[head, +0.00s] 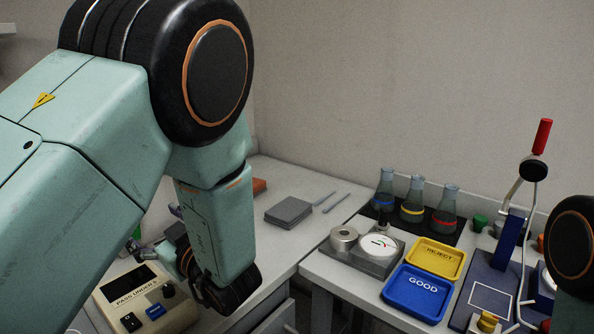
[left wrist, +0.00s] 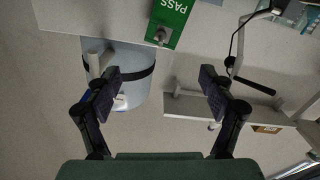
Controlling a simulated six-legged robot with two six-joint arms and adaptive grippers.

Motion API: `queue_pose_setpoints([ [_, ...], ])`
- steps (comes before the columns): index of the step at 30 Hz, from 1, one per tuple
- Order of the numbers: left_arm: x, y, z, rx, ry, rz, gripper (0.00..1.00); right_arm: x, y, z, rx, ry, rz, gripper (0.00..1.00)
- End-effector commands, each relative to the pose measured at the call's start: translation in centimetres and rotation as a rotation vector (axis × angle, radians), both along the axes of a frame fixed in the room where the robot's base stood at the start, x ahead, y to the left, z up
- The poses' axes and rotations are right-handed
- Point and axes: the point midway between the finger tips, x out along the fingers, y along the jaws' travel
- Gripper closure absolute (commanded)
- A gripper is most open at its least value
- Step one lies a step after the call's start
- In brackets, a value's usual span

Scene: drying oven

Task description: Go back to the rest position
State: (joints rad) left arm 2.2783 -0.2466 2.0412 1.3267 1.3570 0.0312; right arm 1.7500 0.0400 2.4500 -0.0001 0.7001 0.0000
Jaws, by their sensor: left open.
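My left gripper (left wrist: 160,92) shows in the left wrist view with its two dark fingers spread wide apart. Nothing is held between them. In the head view my left arm reaches in from the left and bends down over the left bench, and its wrist hides part of the bench top. Of my right arm only a dark joint shows at the right edge of the head view; its gripper is out of view.
Below my left arm stands a cream device (head: 110,296) marked PASS UNDER 5. The right bench holds a blue GOOD tray (head: 407,311), a yellow REJECT tray (head: 452,271), flasks (head: 412,208) and a red-handled lever (head: 542,137). A green PASS box (left wrist: 180,14) and bin (left wrist: 128,62) show in the left wrist view.

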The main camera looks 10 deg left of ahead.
Motion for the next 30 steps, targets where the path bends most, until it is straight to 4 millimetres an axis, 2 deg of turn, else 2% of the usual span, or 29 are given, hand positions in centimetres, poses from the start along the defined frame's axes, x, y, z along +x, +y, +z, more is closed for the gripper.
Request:
queue_pose_setpoints([
  [8, 0.5, 0.9, 0.0, -0.004, 0.001, 0.002, 0.18, 0.0, 0.0, 0.0, 0.0, 0.0, 0.0, 1.0],
  [30, 4.5, 9.1, -0.1, -0.002, -0.001, 0.004, 0.18, 0.0, 0.0, 0.0, 0.0, 0.0, 0.0, 1.0],
])
